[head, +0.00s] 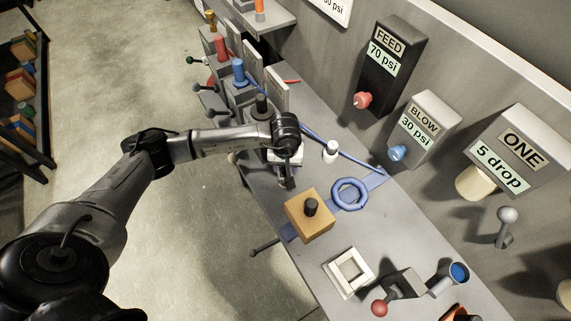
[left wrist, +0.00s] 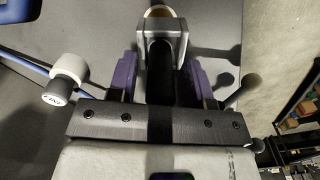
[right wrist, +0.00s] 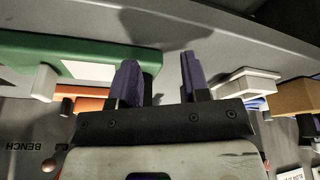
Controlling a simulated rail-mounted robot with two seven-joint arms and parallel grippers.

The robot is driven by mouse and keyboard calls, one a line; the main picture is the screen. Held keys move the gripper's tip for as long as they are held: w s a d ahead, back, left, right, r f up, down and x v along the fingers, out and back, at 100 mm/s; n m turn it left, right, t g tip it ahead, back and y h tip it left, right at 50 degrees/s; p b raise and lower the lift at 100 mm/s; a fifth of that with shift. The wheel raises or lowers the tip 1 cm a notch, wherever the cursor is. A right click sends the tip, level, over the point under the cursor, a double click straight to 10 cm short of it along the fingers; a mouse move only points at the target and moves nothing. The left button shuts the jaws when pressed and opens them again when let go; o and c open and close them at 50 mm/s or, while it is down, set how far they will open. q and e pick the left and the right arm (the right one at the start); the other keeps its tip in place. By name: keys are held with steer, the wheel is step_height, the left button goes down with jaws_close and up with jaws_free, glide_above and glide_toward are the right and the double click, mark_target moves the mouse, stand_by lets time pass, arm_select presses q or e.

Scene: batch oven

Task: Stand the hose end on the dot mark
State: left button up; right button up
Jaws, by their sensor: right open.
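In the head view my left arm reaches over the bench, and its gripper (head: 287,178) points down near the bench's left edge. In the left wrist view a grey block with a dark middle (left wrist: 166,42) lies between its purple fingers (left wrist: 160,80); whether they grip it is unclear. A white cylinder (head: 331,151) with a dark labelled end stands just right of the gripper, beside a blue hose (head: 353,160); it also shows in the left wrist view (left wrist: 70,70). I cannot tell which piece is the hose end. No dot mark is distinguishable. My right gripper (right wrist: 160,80) is open and empty.
A blue ring (head: 349,180), an orange block (head: 303,222) with a black knob and a white square frame (head: 342,275) occupy the front bench. FEED (head: 391,62) and BLOW (head: 424,125) boxes line the wall. In the right wrist view a green panel (right wrist: 40,52) lies left of the fingers.

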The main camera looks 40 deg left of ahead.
arm_select(q)
steer(key=shift+o, duration=0.7)
arm_select(e)
steer(key=shift+a, duration=0.1)
